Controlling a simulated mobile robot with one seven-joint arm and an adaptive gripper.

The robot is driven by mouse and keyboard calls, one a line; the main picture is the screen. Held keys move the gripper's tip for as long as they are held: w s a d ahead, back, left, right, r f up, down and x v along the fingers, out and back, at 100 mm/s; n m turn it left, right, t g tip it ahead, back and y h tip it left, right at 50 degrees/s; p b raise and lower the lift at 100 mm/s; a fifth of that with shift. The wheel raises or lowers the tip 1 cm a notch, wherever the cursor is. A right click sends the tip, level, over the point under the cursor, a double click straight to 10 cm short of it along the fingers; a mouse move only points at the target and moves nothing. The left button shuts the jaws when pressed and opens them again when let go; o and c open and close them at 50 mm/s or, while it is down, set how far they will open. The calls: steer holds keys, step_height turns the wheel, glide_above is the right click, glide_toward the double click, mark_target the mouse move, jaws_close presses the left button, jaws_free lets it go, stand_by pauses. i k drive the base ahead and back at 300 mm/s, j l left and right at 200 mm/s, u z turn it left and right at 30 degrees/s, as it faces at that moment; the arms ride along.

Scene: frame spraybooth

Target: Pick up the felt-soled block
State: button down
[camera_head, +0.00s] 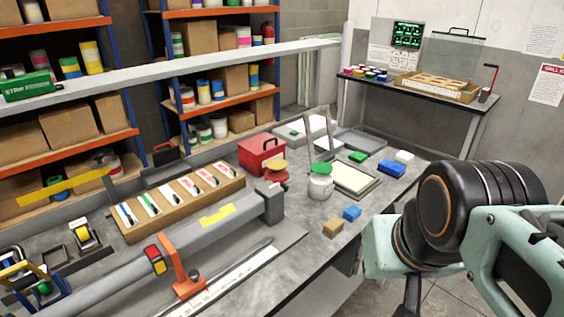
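A small tan block (333,228) lies near the bench's front edge, with a small blue block (351,213) just behind it to the right. A larger blue block (391,168), a white block (404,157) and a green block (357,157) lie farther back on the right part of the bench. I cannot tell which one has a felt sole; their undersides are hidden. My arm fills the lower right, apart from all the blocks. A dark part below its pale green link may belong to my gripper, but no fingertips can be made out.
The grey workbench (262,262) carries a red box (262,153), a white pot (320,187), a framed screen (352,179) and a wooden tool tray (182,209). Bare bench surrounds the tan and small blue blocks.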

mark_target(333, 228)
steer(key=i+l+u, duration=0.2)
steer(key=i+l, duration=0.2)
steer(key=i+l+u, duration=0.15)
steer(key=i+l, duration=0.25)
steer(key=l, duration=0.3)
steer(key=k+j+z, duration=0.2)
steer(key=k+j, duration=0.15)
steer(key=i+l+u, duration=0.2)
steer(key=i+l, duration=0.1)
steer(key=l, duration=0.05)
